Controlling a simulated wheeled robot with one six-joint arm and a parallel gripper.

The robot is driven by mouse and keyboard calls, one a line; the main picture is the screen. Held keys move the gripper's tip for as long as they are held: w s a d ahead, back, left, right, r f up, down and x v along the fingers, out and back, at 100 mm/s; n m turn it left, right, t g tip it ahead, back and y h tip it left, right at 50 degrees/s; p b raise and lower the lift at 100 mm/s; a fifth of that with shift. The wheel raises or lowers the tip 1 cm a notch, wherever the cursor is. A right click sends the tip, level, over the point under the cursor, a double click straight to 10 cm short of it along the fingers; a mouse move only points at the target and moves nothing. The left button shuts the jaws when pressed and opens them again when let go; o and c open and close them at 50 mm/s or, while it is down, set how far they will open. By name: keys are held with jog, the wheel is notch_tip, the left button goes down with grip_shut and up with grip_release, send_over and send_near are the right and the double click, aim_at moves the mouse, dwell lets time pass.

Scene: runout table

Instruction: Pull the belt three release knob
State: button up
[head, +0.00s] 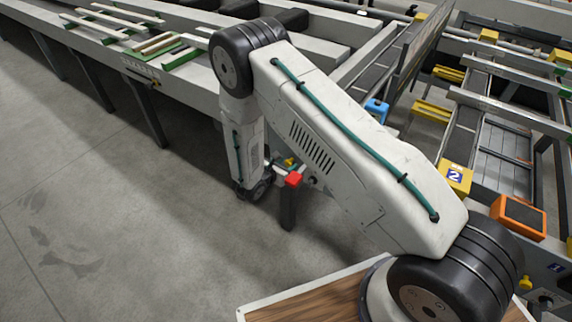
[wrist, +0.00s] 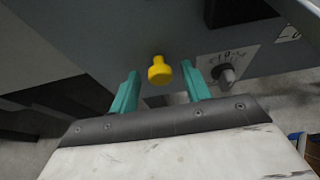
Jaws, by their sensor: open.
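A yellow knob (wrist: 159,70) stands out from a grey panel (wrist: 100,40) in the wrist view. My gripper (wrist: 160,72) is open, with one teal finger on each side of the knob. Gaps show between the knob and both fingers, so it is not clasped. In the head view a small yellow knob (head: 289,161) shows beside the end of my arm, with my gripper mostly hidden there. No belt number three is readable in either view.
A rotary dial (wrist: 227,76) on a marked plate sits just right of the right finger. In the head view a red block (head: 294,179) is close to my wrist. Another yellow knob (head: 525,282) is at the far right. The grey floor (head: 90,200) at left is clear.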

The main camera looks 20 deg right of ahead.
jog(key=shift+w+d, duration=0.1)
jog(key=shift+d, duration=0.05)
grip_shut()
jog(key=shift+s+a+f, duration=0.1)
jog(key=shift+s+a, duration=0.45)
jog(key=shift+a, duration=0.2)
grip_release()
jog(key=v, duration=0.8)
